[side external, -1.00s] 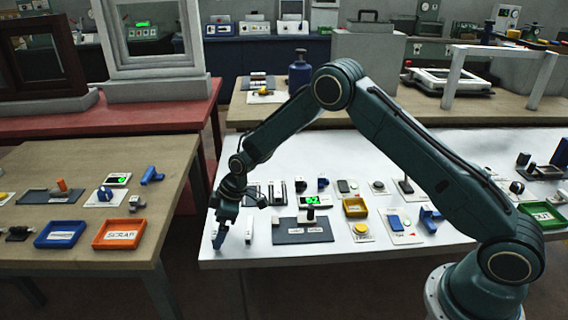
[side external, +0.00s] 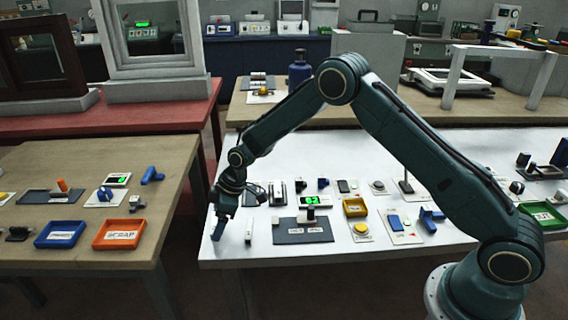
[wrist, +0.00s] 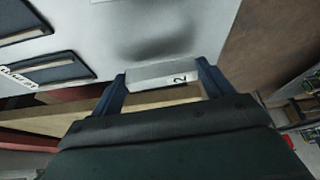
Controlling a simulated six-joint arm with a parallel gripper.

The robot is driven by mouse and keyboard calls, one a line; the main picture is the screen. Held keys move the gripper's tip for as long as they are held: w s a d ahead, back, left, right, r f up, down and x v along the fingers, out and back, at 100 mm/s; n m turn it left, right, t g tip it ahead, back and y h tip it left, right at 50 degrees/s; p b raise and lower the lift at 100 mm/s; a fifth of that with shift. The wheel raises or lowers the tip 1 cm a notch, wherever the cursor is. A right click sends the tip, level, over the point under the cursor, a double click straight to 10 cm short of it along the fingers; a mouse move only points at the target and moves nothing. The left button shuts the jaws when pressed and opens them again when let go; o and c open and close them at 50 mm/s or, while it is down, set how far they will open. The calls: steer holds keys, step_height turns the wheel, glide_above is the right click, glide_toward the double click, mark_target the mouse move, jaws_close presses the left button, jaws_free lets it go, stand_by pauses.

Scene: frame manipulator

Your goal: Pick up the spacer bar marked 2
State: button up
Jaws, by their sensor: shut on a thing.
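The spacer bar marked 2 (wrist: 155,76) is a pale bar with a black 2 near its right end. In the wrist view it spans the gap between the two blue fingers of my gripper (wrist: 162,71), which is shut on its ends. A soft dark shadow lies on the white table beyond it, and the bar looks clear of the surface. In the side view my gripper (side external: 218,230) is low over the left front part of the white table. The bar is not clearly visible there behind the near finger.
A dark labelled pad (side external: 303,238) and a yellow tray (side external: 355,207) lie farther right. The white table (side external: 225,252) ends close to my gripper at the left, with a gap before the wooden table (side external: 165,222).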

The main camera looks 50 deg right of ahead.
step_height(320, 180, up, 18)
steer(key=shift+r, duration=0.15)
stand_by(0.3)
steer(key=shift+d, duration=0.15)
stand_by(0.5)
